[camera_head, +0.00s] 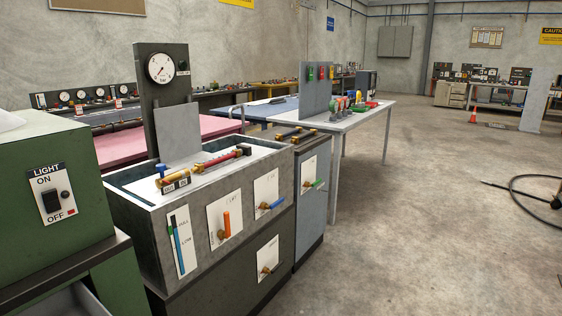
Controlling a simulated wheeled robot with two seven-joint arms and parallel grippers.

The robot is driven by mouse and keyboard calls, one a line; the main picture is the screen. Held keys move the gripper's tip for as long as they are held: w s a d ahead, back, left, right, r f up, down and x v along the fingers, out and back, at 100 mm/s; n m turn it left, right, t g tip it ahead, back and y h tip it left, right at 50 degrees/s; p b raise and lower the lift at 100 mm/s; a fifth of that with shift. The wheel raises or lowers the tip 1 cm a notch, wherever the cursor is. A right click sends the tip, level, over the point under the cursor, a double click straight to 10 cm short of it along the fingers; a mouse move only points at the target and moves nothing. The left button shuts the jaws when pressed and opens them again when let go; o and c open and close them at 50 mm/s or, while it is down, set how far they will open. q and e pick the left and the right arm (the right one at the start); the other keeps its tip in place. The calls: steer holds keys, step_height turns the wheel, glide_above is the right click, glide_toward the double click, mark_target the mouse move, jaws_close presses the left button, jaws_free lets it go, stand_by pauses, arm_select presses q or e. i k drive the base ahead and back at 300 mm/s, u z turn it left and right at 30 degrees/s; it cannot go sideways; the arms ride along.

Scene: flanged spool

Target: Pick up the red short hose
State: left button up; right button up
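A short red tube with brass-coloured ends (219,160) lies on top of the grey bench unit (200,228). It looks like a red short hose, but other small red pieces also show on the white table (338,123) farther back, too small to identify. A brass fitting with a blue part (173,180) sits to the left of the red tube, by two small black labels. Neither of my grippers is in view.
A green cabinet with a light switch (52,199) stands at the near left. A pressure gauge (160,68) rises on a dark post behind the grey unit.

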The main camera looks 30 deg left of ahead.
mark_target(199, 167)
steer(key=i, duration=3.85)
steer(key=u, duration=3.8)
